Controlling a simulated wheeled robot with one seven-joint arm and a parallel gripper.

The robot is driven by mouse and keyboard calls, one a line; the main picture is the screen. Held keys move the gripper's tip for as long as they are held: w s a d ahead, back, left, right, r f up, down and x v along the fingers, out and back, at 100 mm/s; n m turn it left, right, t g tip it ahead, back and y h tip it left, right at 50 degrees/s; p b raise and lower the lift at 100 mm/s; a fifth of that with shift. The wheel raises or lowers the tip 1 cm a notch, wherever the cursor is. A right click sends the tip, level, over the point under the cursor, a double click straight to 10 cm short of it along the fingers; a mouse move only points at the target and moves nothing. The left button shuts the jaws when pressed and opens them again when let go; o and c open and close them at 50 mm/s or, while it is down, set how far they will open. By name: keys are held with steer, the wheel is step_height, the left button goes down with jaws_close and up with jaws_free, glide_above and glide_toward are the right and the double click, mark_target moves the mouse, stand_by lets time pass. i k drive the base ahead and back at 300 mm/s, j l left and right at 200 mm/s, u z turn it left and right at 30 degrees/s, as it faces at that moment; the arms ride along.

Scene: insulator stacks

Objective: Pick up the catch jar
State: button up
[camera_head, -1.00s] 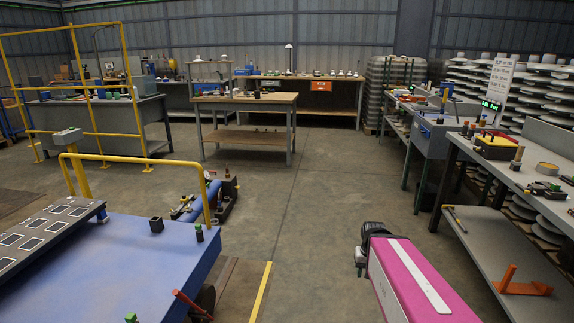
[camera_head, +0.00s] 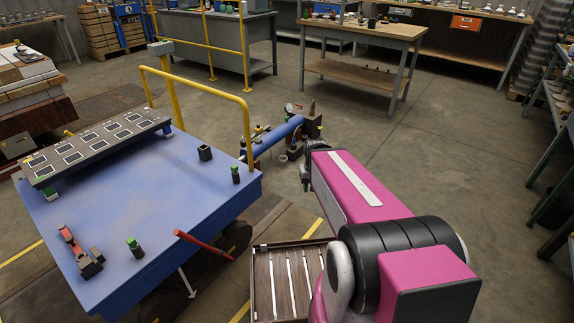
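I cannot tell for sure which thing is the catch jar. A small pale cup-like thing (camera_head: 283,158) sits low beside the blue cylinder unit (camera_head: 278,134) on the floor. My magenta arm reaches forward from the lower right. A dark part at its far end, which may be my gripper (camera_head: 305,180), is right of the blue table and near the cylinder unit. Its fingers cannot be made out, and any hold is hidden.
A yellow rail (camera_head: 205,88) and a dark panelled ledge (camera_head: 95,147) border the blue table. A red lever (camera_head: 203,243) sticks out at its front edge. A slatted tray (camera_head: 290,285) lies beside my arm. A wooden-topped bench (camera_head: 365,35) stands behind. Floor at right is open.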

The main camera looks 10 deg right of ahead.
mark_target(283, 162)
steer(key=i+l, duration=0.2)
steer(key=i+l+u, duration=0.15)
steer(key=l, duration=0.3)
steer(key=i+l+u, duration=0.15)
steer(key=i+l, duration=0.6)
steer(key=i, duration=0.15)
steer(key=i+j, duration=0.15)
steer(key=i, duration=0.25)
steer(key=i+j+u, duration=0.15)
steer(key=i, duration=0.2)
